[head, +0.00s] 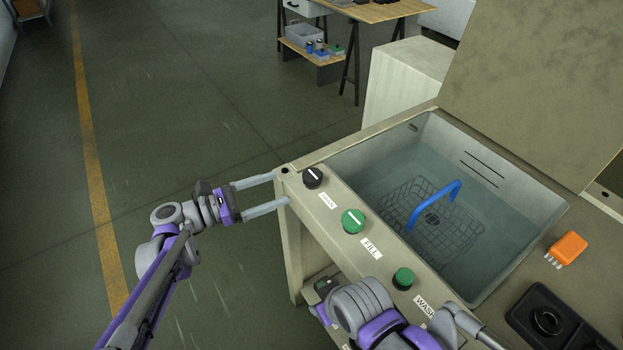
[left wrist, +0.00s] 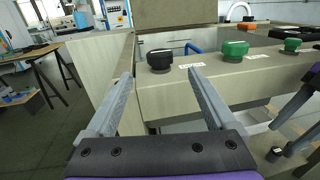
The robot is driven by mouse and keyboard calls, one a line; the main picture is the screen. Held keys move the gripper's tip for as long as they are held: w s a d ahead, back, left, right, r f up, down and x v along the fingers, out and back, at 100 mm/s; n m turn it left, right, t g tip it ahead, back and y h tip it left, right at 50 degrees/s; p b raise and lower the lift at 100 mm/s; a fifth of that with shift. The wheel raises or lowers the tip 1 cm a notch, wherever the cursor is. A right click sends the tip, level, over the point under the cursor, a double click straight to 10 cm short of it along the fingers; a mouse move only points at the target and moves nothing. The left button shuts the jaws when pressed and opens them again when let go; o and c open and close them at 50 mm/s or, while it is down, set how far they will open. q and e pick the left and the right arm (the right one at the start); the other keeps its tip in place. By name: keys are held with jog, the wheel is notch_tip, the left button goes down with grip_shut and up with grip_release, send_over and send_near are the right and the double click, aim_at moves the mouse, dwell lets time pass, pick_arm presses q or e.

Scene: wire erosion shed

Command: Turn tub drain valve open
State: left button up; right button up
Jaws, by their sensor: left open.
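The tub (head: 345,165) holds water and is set in a beige cabinet. On its front ledge sits a black round knob (head: 313,177) with a white pointer line and a small label beside it, too small to read surely. The knob also shows in the left wrist view (left wrist: 160,61), just beyond and between the fingertips. My left gripper (head: 281,189) is open and empty, its two fingers pointing at the ledge corner by the black knob, apart from the knob. My right arm (head: 370,312) is at the bottom; I cannot tell its jaws' state.
A green knob (head: 353,220) labelled FILL and another green knob (head: 403,278) labelled WASH follow along the ledge. An orange brush (head: 567,249) lies at right. The floor at left is clear.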

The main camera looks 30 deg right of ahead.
aim_at(313, 174)
pick_arm(q)
jog(key=d, duration=1)
jog(key=shift+s+d, duration=0.2)
jog(key=shift+s, duration=0.2)
jog(key=c, duration=1.4)
jog(key=shift+o, duration=0.2)
